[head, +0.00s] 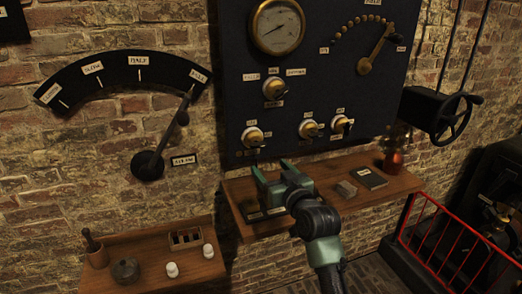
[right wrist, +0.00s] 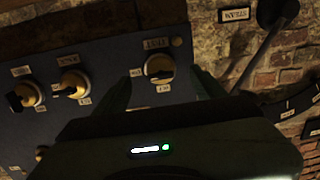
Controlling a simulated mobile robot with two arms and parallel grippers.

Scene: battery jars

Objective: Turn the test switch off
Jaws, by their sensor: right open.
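The test switch (head: 252,137) is a brass knob with a dark handle and small pale labels, low on the left of the dark panel (head: 300,88). In the right wrist view the test switch (right wrist: 159,68) shows between my two fingertips, under a label that seems to read TEST. My right gripper (head: 273,170) is open and empty, just below and in front of the switch. It also shows in the right wrist view (right wrist: 160,84). I cannot tell whether a finger touches the switch. My left gripper is not in view.
Similar switches (head: 310,128) (head: 342,124) sit to the right, and another (head: 274,88) sits above. A large lever (head: 165,145) is at left, a red railing (head: 440,232) at right.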

